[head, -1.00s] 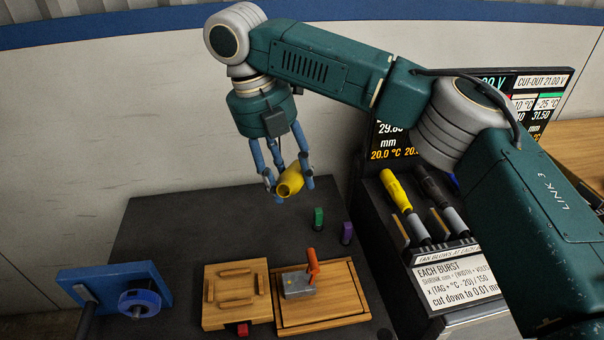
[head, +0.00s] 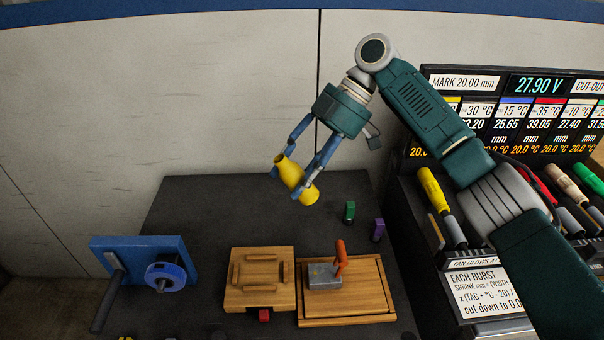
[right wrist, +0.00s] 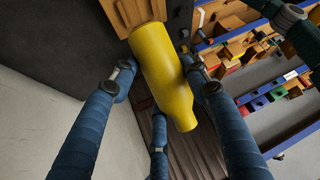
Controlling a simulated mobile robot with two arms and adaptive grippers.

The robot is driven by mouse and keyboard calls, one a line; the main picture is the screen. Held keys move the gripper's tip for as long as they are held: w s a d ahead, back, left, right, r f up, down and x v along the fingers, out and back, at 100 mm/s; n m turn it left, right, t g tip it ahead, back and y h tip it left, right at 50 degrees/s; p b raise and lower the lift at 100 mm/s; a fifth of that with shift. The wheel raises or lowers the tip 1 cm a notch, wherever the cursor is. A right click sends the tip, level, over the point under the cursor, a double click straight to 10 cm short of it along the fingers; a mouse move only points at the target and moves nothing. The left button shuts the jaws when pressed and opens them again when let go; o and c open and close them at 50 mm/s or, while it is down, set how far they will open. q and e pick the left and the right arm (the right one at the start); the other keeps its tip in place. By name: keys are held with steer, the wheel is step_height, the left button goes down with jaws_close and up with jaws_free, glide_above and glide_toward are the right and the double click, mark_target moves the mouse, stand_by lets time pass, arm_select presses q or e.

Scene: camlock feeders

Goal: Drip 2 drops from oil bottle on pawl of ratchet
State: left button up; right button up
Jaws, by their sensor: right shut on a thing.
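My right gripper (head: 294,177) is shut on the yellow oil bottle (head: 291,173) and holds it tilted in the air above the dark table's back part. In the right wrist view the fingers surround the bottle (right wrist: 163,72), and its narrower neck points to the lower right. A blue toothed-looking wheel (head: 166,276) on a blue panel (head: 118,252) stands at the table's left, well away from the bottle; it may be the ratchet. I cannot make out a pawl. No drops are visible. My left gripper is not in view.
A wooden block with bars (head: 252,297) and a wooden tray (head: 371,298) holding a grey block with an orange handle (head: 341,258) stand at the front. Green (head: 349,211) and purple (head: 378,230) pieces stand behind. A tool rack and display (head: 528,120) are at right.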

arm_select(q)
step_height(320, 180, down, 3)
steer(key=b, duration=0.3)
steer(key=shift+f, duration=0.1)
arm_select(e)
steer(key=w+f+m+t+y, duration=0.4)
steer(key=f+m+t, duration=0.4)
steer(key=f+t, duration=0.1)
steer(key=shift+w+a+f+m+t+y, duration=0.2)
steer(key=shift+a+f+m+t+y, duration=0.1)
steer(key=shift+t, duration=0.2)
